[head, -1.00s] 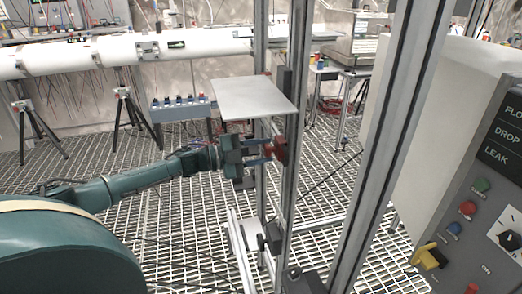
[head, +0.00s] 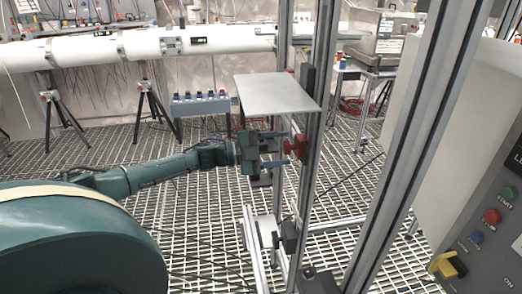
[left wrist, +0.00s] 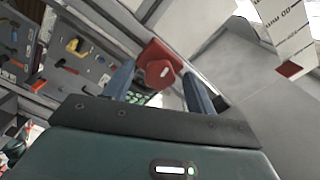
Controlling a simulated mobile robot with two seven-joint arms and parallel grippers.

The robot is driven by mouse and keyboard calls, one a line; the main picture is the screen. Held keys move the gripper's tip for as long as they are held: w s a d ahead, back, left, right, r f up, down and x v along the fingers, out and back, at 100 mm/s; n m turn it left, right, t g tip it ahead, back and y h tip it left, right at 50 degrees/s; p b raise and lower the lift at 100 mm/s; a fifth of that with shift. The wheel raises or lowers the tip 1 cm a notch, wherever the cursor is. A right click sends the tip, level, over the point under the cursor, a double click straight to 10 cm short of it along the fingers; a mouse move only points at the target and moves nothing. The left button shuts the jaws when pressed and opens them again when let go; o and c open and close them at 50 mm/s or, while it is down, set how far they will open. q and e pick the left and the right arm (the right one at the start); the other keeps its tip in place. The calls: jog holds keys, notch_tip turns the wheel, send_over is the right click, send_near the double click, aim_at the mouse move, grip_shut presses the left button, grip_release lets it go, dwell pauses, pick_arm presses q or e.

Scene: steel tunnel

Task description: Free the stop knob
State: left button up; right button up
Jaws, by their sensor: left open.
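A red knob (head: 298,145), which I take for the stop knob, is mounted on an upright metal post below a flat grey plate. My left gripper (head: 283,149) is open, with its two blue fingers pointing at the knob from the left. In the left wrist view the red knob (left wrist: 158,68) shows between and just beyond the fingertips of the left gripper (left wrist: 158,72). I cannot tell whether the fingers touch it. My right gripper is not in view.
The grey plate (head: 277,93) sits just above my left gripper. Metal uprights (head: 388,165) stand to the right. A control panel (head: 498,235) with coloured buttons and a yellow knob (head: 447,264) is at far right. A white pipe (head: 110,48) runs along the back.

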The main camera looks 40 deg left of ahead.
pick_arm(q)
jog(key=v, duration=1.2)
jog(key=shift+s+a+b, duration=0.2)
jog(key=shift+a+b, duration=0.05)
jog(key=shift+b, duration=0.2)
jog(key=s+d+f+n+g+y, duration=0.1)
jog(key=s+d+f+n+y, duration=0.1)
jog(key=d+f+n+y, duration=0.45)
jog(key=s+d+f+n+y, duration=0.2)
jog(key=d+f+n, duration=0.2)
jog(key=d+f, duration=0.5)
jog(key=s+d+f+n+g+y, duration=0.1)
jog(key=s+d+n+g, duration=0.35)
jog(key=s, duration=0.45)
jog(key=s+d+f+n+g+y, duration=0.2)
jog(key=s+d+n+g, duration=0.25)
jog(key=s, duration=0.55)
jog(key=w+d+f+m+t+h, duration=0.1)
jog(key=w+d+f+t+h, duration=0.1)
jog(key=w+d+f+t, duration=0.3)
notch_tip(320, 180, down, 4)
jog(key=shift+w+f+m+t+h, duration=0.2)
jog(key=shift+w+m+t+h, duration=0.2)
jog(key=shift+t, duration=0.2)
